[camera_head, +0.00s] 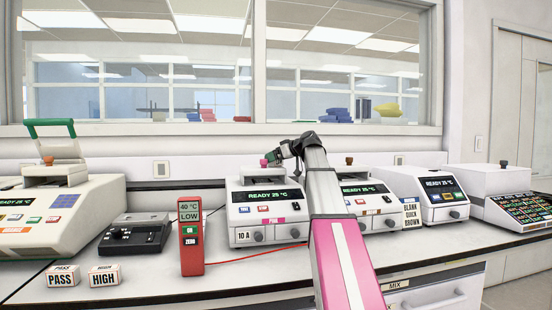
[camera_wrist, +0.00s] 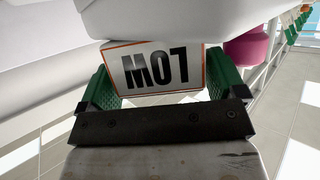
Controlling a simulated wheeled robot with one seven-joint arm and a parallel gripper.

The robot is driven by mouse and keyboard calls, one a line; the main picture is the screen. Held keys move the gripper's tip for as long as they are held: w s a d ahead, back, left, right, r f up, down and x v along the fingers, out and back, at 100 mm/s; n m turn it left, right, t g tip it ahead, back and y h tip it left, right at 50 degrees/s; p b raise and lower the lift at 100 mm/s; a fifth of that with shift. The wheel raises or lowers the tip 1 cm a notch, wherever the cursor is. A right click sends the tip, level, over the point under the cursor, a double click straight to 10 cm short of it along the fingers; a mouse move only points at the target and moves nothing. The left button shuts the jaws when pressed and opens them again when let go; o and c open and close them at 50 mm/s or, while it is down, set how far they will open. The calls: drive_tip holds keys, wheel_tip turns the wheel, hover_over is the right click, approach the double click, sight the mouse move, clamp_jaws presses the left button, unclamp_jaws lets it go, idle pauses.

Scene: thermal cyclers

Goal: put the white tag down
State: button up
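A white tag (camera_wrist: 155,68) with an orange border and black "LOW" lettering, upside down in the wrist view, sits between the green fingers of my gripper (camera_wrist: 160,80). Both fingers meet its sides, so my gripper looks shut on it. A white surface above hides part of its far edge. In the head view my gripper (camera_head: 277,157) is above the left "READY 25 °C" cycler (camera_head: 268,207), beside a pink knob (camera_head: 264,163). I cannot make out the tag in the head view. Two other white tags, "PASS" (camera_head: 63,276) and "HIGH" (camera_head: 104,275), stand on the bench at the front left.
A red meter (camera_head: 191,240) reading "40 °C LOW" stands on the bench (camera_head: 235,285), with a red cable running right. A black device (camera_head: 135,236) and a large cycler (camera_head: 55,213) are left. More cyclers stand right. The bench front between meter and arm is mostly clear.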

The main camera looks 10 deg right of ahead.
drive_tip(key=v, duration=1.2)
drive_tip(key=shift+r, duration=0.15)
